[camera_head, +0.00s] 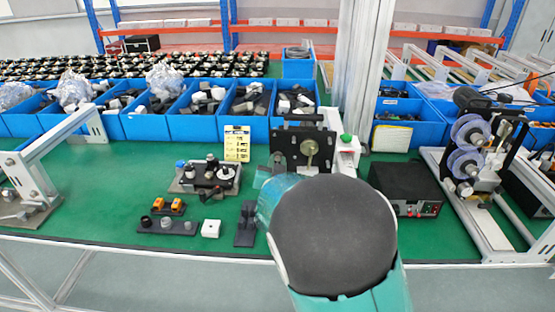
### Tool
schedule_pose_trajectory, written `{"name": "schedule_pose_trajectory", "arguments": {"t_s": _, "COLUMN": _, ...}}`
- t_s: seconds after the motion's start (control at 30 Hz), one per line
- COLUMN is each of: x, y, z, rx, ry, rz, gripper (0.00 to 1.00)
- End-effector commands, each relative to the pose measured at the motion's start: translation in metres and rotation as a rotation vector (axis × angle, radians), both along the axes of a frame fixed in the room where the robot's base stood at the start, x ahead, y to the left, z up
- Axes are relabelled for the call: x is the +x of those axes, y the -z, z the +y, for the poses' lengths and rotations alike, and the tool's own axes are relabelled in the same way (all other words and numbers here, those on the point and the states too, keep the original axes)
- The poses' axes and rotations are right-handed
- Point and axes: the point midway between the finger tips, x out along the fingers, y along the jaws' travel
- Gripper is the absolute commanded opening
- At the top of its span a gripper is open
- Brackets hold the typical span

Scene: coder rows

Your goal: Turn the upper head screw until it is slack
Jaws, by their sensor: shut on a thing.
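My arm's teal link with its large black cap fills the front centre. My gripper's jaws do not show; they are probably hidden behind it. An upright black plate (289,138) with a round brass-coloured knob (309,147) stands behind my arm; its lower part is covered. A black device (207,174) with knobs and a round white disc lies on a grey base on the green table, left of my arm. I cannot pick out the upper head screw on either, nor its state.
Blue bins (192,128) of parts line the back of the green table (110,205). A black power box (404,185) and a machine with clear reels (470,132) stand at right. A white block (211,228) and black stands lie in front. A grey post rises behind my arm.

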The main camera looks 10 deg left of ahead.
Motion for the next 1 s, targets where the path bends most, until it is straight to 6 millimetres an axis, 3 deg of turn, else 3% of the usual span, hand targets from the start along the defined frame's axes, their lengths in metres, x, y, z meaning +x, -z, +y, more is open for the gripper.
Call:
{"name": "schedule_pose_trajectory", "arguments": {"t_s": 0.13, "x": -0.001, "y": 0.000, "z": 0.000, "rx": -0.195, "ry": 0.002, "rz": -0.012, "gripper": 0.00}}
{"name": "schedule_pose_trajectory", "arguments": {"t_s": 0.17, "x": 0.000, "y": 0.000, "z": 0.000, "rx": -0.185, "ry": 0.001, "rz": -0.011, "gripper": 0.25}}
{"name": "schedule_pose_trajectory", "arguments": {"t_s": 0.2, "x": 0.000, "y": 0.000, "z": 0.000, "rx": -0.182, "ry": 0.001, "rz": -0.011, "gripper": 0.33}}
{"name": "schedule_pose_trajectory", "arguments": {"t_s": 0.23, "x": 0.000, "y": 0.000, "z": 0.000, "rx": -0.182, "ry": 0.001, "rz": -0.011, "gripper": 0.35}}
{"name": "schedule_pose_trajectory", "arguments": {"t_s": 0.57, "x": -0.003, "y": 0.000, "z": 0.000, "rx": -0.178, "ry": 0.002, "rz": -0.011, "gripper": 0.35}}
{"name": "schedule_pose_trajectory", "arguments": {"t_s": 1.0, "x": -0.034, "y": 0.000, "z": -0.002, "rx": -0.176, "ry": 0.001, "rz": -0.010, "gripper": 0.35}}
